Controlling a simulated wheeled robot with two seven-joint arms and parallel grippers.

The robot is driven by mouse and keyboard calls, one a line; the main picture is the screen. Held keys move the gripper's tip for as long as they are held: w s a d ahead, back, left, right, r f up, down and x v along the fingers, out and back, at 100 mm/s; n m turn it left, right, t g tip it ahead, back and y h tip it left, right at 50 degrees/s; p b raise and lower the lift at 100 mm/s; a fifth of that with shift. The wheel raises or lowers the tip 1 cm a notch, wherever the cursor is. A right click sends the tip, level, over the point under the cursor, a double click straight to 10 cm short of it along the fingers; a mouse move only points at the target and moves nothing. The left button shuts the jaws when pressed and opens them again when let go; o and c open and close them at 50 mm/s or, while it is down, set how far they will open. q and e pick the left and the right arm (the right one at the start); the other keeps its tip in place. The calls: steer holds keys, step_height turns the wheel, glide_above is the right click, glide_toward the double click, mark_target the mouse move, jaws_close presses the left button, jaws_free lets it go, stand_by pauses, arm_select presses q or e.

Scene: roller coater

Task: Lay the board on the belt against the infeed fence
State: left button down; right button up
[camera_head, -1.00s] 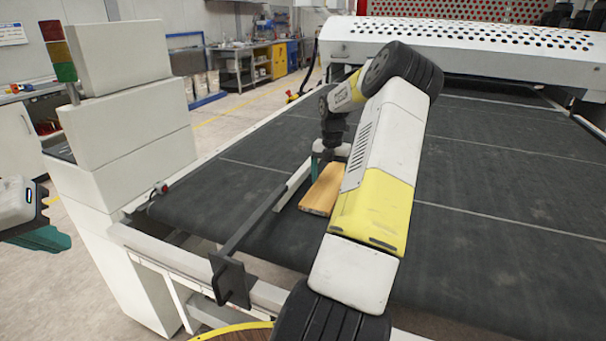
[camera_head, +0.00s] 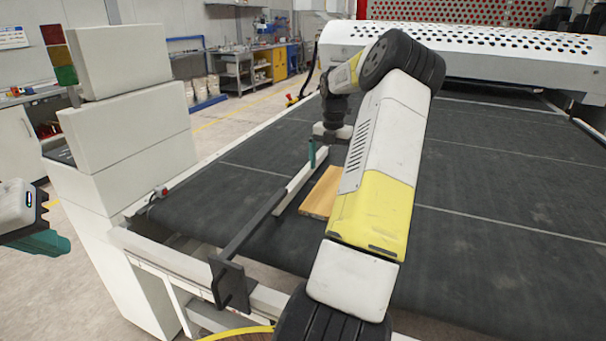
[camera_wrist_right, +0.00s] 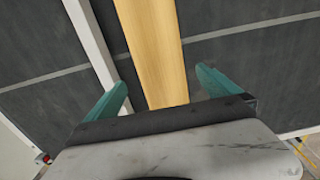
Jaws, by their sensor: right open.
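The board (camera_head: 322,193) is a light wooden plank lying on the dark belt (camera_head: 235,190), partly hidden by my right arm in the head view. The infeed fence (camera_head: 300,178) is a pale straight bar to the board's left. In the right wrist view, the board (camera_wrist_right: 153,50) runs roughly alongside the fence (camera_wrist_right: 92,42), with a strip of dark belt between them. My right gripper (camera_wrist_right: 160,92) is open above the board, its teal fingers apart on either side and clear of it. My left gripper (camera_head: 38,242) is at the left edge, away from the belt; its jaw opening is unclear.
A dark bracket and arm (camera_head: 232,280) carry the fence at the belt's front edge. A white cabinet (camera_head: 130,150) stands left of the belt. The white perforated machine hood (camera_head: 470,50) spans the far end. The belt right of my arm is clear.

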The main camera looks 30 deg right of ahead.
steer(key=a+r+m, duration=0.4)
steer(key=a+r, duration=0.7)
steer(key=r, duration=0.1)
steer(key=s+a+r+m+t+h, duration=0.1)
steer(key=s+a+r+m, duration=0.15)
steer(key=a, duration=0.25)
steer(key=s+a+r+m+t, duration=0.1)
steer(key=s+a+r+m, duration=0.1)
steer(key=s+a+m, duration=0.3)
steer(key=s+a+f+m+t+y, duration=0.1)
steer(key=s+a+m+t+y, duration=0.2)
steer(key=s+a+m, duration=1)
steer(key=s+t, duration=0.1)
steer(key=s, duration=0.3)
steer(key=shift+s+a+f+m, duration=0.3)
steer(key=shift+s+a+m, duration=0.05)
steer(key=shift+s+a, duration=0.05)
steer(key=shift+c, duration=0.4)
